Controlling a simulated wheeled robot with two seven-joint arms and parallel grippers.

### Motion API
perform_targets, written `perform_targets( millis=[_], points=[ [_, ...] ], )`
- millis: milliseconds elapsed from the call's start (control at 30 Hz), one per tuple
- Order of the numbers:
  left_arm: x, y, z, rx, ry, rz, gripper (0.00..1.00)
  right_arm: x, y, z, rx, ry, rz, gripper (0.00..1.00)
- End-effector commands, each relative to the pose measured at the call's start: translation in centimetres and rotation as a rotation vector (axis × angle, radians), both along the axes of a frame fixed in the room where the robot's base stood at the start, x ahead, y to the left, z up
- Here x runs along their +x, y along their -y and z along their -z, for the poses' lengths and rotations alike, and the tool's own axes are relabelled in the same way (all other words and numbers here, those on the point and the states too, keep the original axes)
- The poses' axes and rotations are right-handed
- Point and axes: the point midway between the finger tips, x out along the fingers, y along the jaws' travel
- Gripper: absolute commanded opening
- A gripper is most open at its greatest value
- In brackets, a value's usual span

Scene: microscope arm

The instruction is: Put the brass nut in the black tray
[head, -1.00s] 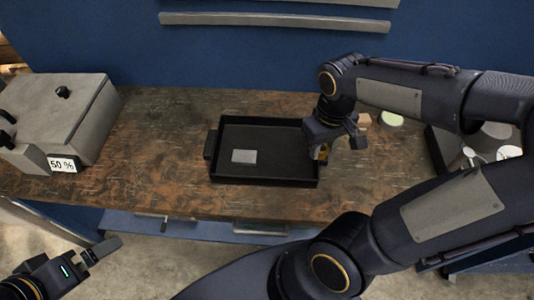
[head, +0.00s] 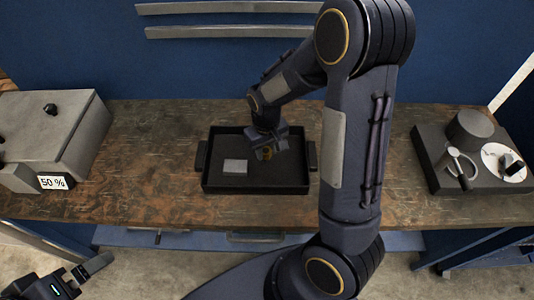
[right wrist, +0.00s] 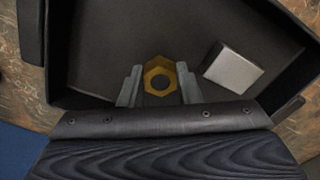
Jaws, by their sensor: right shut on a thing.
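The black tray (head: 211,165) lies on the workbench near the middle in the head view. My right gripper (head: 265,152) is inside the tray's outline, over its right half, pointing down. It is shut on the brass nut (head: 266,156). In the right wrist view the hexagonal nut (right wrist: 160,79) sits between both fingertips (right wrist: 160,88), its dark hole facing the camera, with the tray floor (right wrist: 110,45) behind it. I cannot tell whether the nut touches the floor. My left gripper (head: 91,268) is at the lower left, in front of the bench; its jaw opening is unclear.
A light grey flat block (head: 235,166) lies in the tray, left of the nut; it also shows in the right wrist view (right wrist: 233,70). A grey box with a "50 %" display (head: 53,182) stands at the left. A dark stand with round parts (head: 432,160) is at the right.

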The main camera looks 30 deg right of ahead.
Motion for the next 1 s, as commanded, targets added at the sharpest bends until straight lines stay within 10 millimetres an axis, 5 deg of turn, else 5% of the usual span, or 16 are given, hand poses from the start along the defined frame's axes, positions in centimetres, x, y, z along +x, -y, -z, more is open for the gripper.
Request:
perform_targets(
  millis=[167, 600, 633, 767, 1000],
  points=[
    [0.0, 0.0, 0.0, 0.000, 0.000, 0.000, 1.00, -0.2, 0.1, 2.4, -0.001, -0.004, 0.001, 0.05],
    [0.0, 0.0, 0.5, 0.000, 0.000, 0.000, 1.00, -0.2, 0.1, 3.1, -0.001, -0.001, 0.001, 0.05],
    [0.0, 0.0, 0.4, 0.000, 0.000, 0.000, 1.00, -0.2, 0.1, 3.0, -0.001, -0.002, 0.001, 0.34],
    [0.0, 0.0, 0.3, 0.000, 0.000, 0.000, 1.00, -0.2, 0.1, 2.9, -0.001, -0.002, 0.001, 0.51],
    [0.0, 0.0, 0.3, 0.000, 0.000, 0.000, 1.00, -0.2, 0.1, 2.9, -0.001, -0.002, 0.001, 0.52]
  ],
)
